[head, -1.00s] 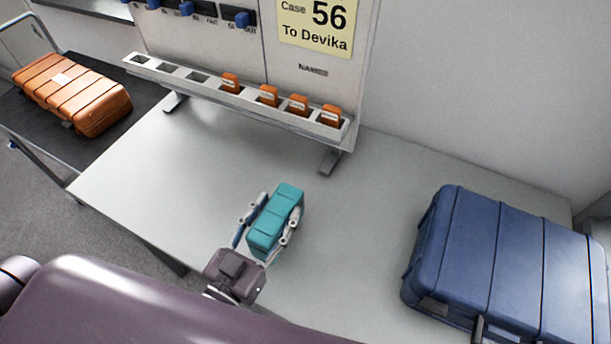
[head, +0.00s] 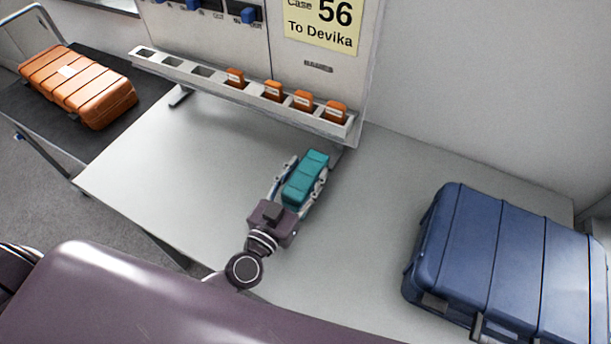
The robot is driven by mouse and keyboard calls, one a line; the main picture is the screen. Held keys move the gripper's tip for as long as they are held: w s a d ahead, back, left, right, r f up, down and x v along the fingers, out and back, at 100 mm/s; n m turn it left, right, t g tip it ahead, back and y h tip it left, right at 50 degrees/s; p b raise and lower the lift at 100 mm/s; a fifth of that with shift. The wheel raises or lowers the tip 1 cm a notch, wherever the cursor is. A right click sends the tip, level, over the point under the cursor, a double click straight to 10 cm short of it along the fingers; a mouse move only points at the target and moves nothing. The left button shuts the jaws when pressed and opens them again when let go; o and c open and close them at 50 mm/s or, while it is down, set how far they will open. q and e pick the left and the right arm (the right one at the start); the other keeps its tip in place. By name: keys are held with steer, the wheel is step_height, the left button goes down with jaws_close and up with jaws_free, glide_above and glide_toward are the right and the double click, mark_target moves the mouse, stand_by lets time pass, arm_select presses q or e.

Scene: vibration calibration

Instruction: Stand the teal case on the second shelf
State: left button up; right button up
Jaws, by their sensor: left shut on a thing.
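The teal case (head: 307,179) is a small ribbed box in the middle of the head view, over the grey table. My left gripper (head: 299,186) is shut on it, with one finger along each long side. The case lies with its long side pointing away from me, up and to the right. I cannot tell whether it touches the table. No shelf that I can make out as the second shelf is in view. My right gripper is not in view.
A large blue case (head: 500,260) stands on the table (head: 180,190) at the right. A rack (head: 205,85) with several orange tags stands along the back, below a board with a yellow sign (head: 322,22). An orange case (head: 80,85) lies on a dark cart at the left.

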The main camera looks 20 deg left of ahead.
arm_select(q)
steer(key=shift+f, duration=0.2)
steer(key=shift+f, duration=0.15)
steer(key=o, duration=1.6)
